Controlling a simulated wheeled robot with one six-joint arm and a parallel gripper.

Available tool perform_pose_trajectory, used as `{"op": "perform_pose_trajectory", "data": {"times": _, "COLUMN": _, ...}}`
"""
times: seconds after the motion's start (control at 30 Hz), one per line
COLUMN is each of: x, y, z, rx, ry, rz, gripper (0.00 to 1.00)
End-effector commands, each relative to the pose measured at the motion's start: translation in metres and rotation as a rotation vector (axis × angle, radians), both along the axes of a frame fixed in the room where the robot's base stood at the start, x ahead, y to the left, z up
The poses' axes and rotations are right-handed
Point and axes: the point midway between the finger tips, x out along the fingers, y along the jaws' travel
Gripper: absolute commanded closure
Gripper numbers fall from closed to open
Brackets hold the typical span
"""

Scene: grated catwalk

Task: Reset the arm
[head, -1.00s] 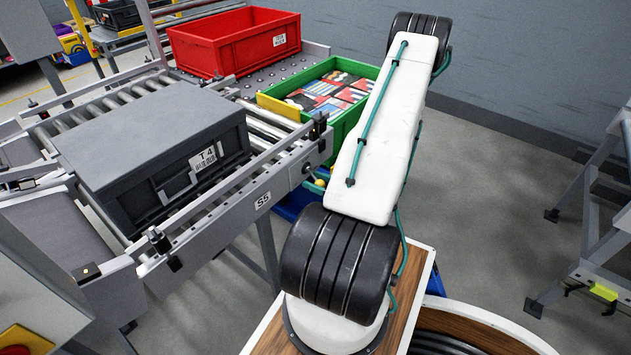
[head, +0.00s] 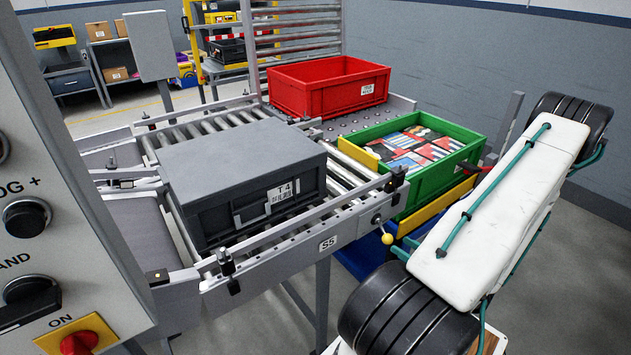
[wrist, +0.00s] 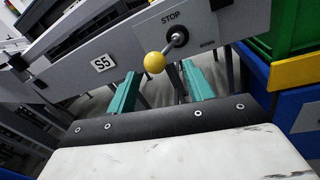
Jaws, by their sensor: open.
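In the wrist view, my gripper (wrist: 160,88) shows two teal fingers spread apart with nothing held between them. A lever with a yellow ball knob (wrist: 154,62) sits just above the gap between the fingers in the picture. It is mounted on a grey panel marked STOP (wrist: 173,17). I cannot tell how far the fingertips are from it. In the head view, the yellow knob (head: 387,239) shows at the conveyor's front corner, left of my white arm link.
A dark grey case (head: 235,180) labelled T4 lies on the roller conveyor marked S5. A red crate (head: 315,95) stands behind it. A green crate (head: 440,182) of colourful flat items is near my arm. A control panel (head: 65,215) fills the left edge. Floor is open at right.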

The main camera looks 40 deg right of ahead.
Motion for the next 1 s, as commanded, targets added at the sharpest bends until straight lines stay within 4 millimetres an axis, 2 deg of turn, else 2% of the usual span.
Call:
{"op": "perform_pose_trajectory", "data": {"times": 0.2, "x": 0.000, "y": 0.003, "z": -0.002, "rx": -0.001, "ry": 0.008, "rz": 0.015, "gripper": 0.49}}
{"op": "perform_pose_trajectory", "data": {"times": 0.27, "x": 0.000, "y": 0.012, "z": -0.003, "rx": 0.001, "ry": 0.013, "rz": 0.052, "gripper": 0.49}}
{"op": "perform_pose_trajectory", "data": {"times": 0.37, "x": -0.001, "y": 0.036, "z": 0.000, "rx": 0.003, "ry": 0.019, "rz": 0.147, "gripper": 0.49}}
{"op": "perform_pose_trajectory", "data": {"times": 0.47, "x": 0.001, "y": 0.056, "z": 0.021, "rx": -0.051, "ry": 0.037, "rz": 0.292, "gripper": 0.49}}
{"op": "perform_pose_trajectory", "data": {"times": 0.67, "x": 0.020, "y": 0.101, "z": 0.075, "rx": -0.232, "ry": 0.089, "rz": 0.673, "gripper": 0.49}}
{"op": "perform_pose_trajectory", "data": {"times": 1.0, "x": 0.040, "y": 0.179, "z": 0.162, "rx": -0.666, "ry": 0.185, "rz": 1.361, "gripper": 0.49}}
